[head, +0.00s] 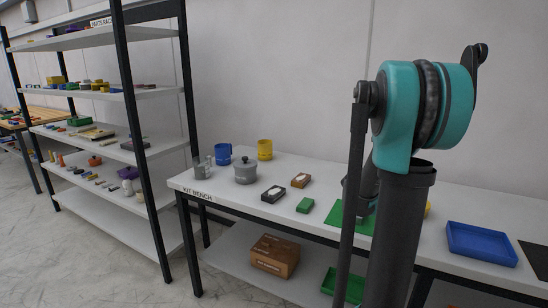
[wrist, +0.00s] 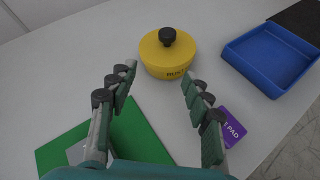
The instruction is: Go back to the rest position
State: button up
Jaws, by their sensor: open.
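My gripper (wrist: 157,82) is open and empty in the wrist view, its two fingers apart over the white bench top. A yellow lidded pot (wrist: 167,62) with a black knob stands just beyond the fingertips, apart from them. In the head view my arm rises at the right and hides most of the gripper and most of the pot; only a yellow sliver (head: 427,209) shows beside the arm.
The kit bench (head: 225,197) carries a grey pot (head: 246,172), blue and yellow mugs, small boxes, a green mat (wrist: 120,140), a purple pad (wrist: 230,127) and a blue tray (head: 481,243). A parts rack (head: 140,140) stands left. Below sits a cardboard box (head: 274,256).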

jog(key=s+a+f+m+y, duration=0.1)
jog(key=a+m, duration=0.2)
jog(key=a, duration=0.1)
jog(key=s+a+f+m+y, duration=0.1)
jog(key=a+f+m+y, duration=0.1)
jog(key=a, duration=0.3)
jog(key=s+a+f+m+t+y, duration=0.1)
jog(key=s+a+m+y, duration=0.1)
jog(key=a+m, duration=0.2)
jog(key=shift+s+a+f+m, duration=0.1)
jog(key=shift+a+f+m, duration=0.2)
jog(key=shift+a, duration=0.4)
jog(key=s+a+f+m+y, duration=0.1)
jog(key=s+a+m+y, duration=0.2)
jog(key=a+m, duration=0.35)
jog(key=s+a+f+m+y, duration=0.2)
jog(key=s+a+m+y, duration=0.15)
jog(key=a, duration=0.55)
jog(key=s+f+g, duration=0.2)
jog(key=s+f, duration=0.5)
jog(key=s, duration=0.6)
jog(key=shift+a+f+m, duration=0.15)
jog(key=shift+a+m, duration=0.05)
jog(key=shift+m, duration=0.1)
